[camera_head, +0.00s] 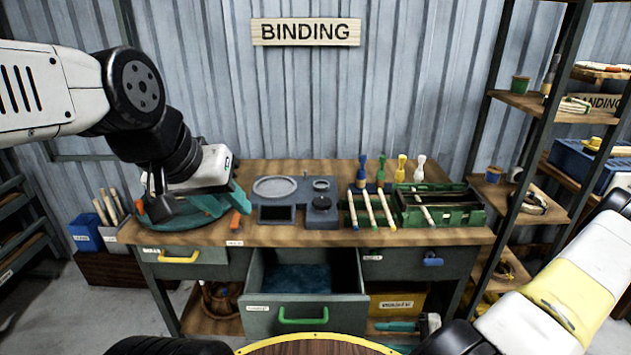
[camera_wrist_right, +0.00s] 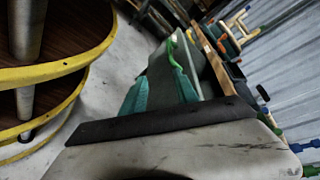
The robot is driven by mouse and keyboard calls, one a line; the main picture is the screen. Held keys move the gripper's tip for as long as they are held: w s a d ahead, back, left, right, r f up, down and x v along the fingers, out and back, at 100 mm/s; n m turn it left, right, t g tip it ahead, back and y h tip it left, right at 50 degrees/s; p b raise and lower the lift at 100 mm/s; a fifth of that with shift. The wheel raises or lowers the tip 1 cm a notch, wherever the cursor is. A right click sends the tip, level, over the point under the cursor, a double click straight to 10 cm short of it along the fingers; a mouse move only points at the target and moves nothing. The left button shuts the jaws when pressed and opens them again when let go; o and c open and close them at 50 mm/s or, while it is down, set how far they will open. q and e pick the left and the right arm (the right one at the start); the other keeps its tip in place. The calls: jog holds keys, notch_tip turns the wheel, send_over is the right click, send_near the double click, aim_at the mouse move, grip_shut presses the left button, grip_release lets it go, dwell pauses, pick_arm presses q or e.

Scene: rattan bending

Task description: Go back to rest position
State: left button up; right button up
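My left arm reaches in from the left in the head view, with its wrist above the left end of the workbench (camera_head: 330,237). My left gripper (camera_head: 228,198) is beneath the white wrist housing, against teal and orange items, and its fingers are not clearly separable from them. My right gripper (camera_head: 399,337) is low on the right, in front of the bench, its teal fingers apart with nothing seen between them. The fingers also show apart in the right wrist view (camera_wrist_right: 159,90). The middle drawer (camera_head: 305,311) with a green handle is pulled out, with dark blue material inside.
A grey tray (camera_head: 311,216), a green rack (camera_head: 440,215) and several brushes stand on the bench. Shelves (camera_head: 530,105) rise on the right. A round yellow-rimmed wooden top (camera_head: 315,346) is at the bottom.

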jog(key=w+r+n+g+h, duration=0.3)
jog(key=r+n+g+h, duration=0.3)
jog(key=r, duration=1.4)
jog(key=s+a+r+n+t+h, duration=0.1)
jog(key=s+r+n+t+h, duration=0.1)
jog(key=r, duration=0.8)
jog(key=s+a+r+n+t+h, duration=0.2)
jog(key=s+r+t+h, duration=0.2)
jog(key=r, duration=0.7)
jog(key=shift+a+r+t, duration=0.15)
jog(key=shift+a+t, duration=0.05)
jog(key=shift+t, duration=1)
